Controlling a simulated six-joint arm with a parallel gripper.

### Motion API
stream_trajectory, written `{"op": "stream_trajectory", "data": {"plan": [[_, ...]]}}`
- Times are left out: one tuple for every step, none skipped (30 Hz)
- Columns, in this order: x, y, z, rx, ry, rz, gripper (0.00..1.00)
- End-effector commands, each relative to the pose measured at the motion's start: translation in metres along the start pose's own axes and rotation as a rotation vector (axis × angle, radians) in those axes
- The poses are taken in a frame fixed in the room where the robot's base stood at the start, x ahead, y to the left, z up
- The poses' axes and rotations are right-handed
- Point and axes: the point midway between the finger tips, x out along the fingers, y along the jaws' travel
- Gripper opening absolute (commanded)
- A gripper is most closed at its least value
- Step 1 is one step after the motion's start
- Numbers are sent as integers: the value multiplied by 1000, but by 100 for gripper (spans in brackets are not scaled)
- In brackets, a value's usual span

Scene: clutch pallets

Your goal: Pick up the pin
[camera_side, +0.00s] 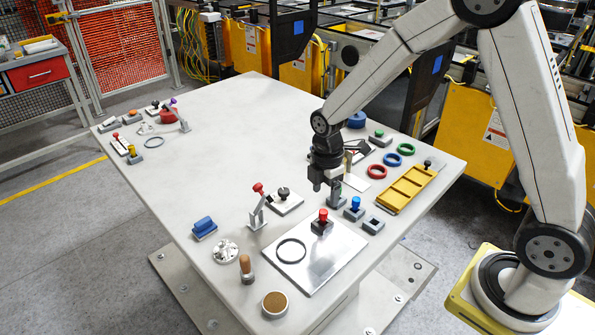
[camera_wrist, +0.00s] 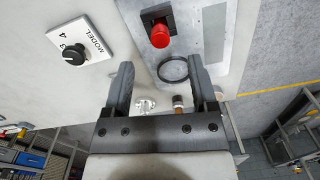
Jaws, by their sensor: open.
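A red pin (camera_side: 323,214) stands upright in a dark square block (camera_side: 321,228) on a shiny metal plate (camera_side: 335,261). A blue-topped pin (camera_side: 355,202) stands in a grey block to its right; the task does not say which pin is meant. My gripper (camera_side: 325,186) is above the table, a little behind and above the red pin, apart from it. In the wrist view my open gripper (camera_wrist: 160,66) has empty space between its fingers, and the red pin (camera_wrist: 160,34) shows beyond the fingertips.
A black ring (camera_side: 291,251) lies on the plate. A red-knobbed lever (camera_side: 258,202) and a dial plate (camera_side: 284,201) stand to the left. To the right are an empty grey socket block (camera_side: 373,225), a yellow tray (camera_side: 404,190) and coloured rings (camera_side: 377,171). The table's left middle is clear.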

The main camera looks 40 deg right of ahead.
Motion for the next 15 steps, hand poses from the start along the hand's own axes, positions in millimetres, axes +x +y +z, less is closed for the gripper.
{"op": "stream_trajectory", "data": {"plan": [[5, -1, 0, 0, 0, -3, 74], [8, -1, 0, 0, 0, -3, 74], [10, -1, 0, 1, 0, -3, 74], [12, -1, 0, 1, 0, -2, 74], [14, -1, 0, 1, 0, -2, 74], [16, 0, 0, 1, 0, -1, 74], [16, 0, 0, 1, 0, -1, 74], [17, 0, 0, 1, 0, -1, 74], [17, 0, 0, 1, 0, 0, 74], [17, 0, 0, 1, 0, 0, 74], [17, 0, 0, 1, 0, 0, 74], [17, 0, 0, 1, 0, 0, 74], [18, 0, 0, 1, 0, 0, 74], [18, 0, 0, 1, 0, -1, 74], [20, 0, 0, 1, 0, -1, 74]]}}
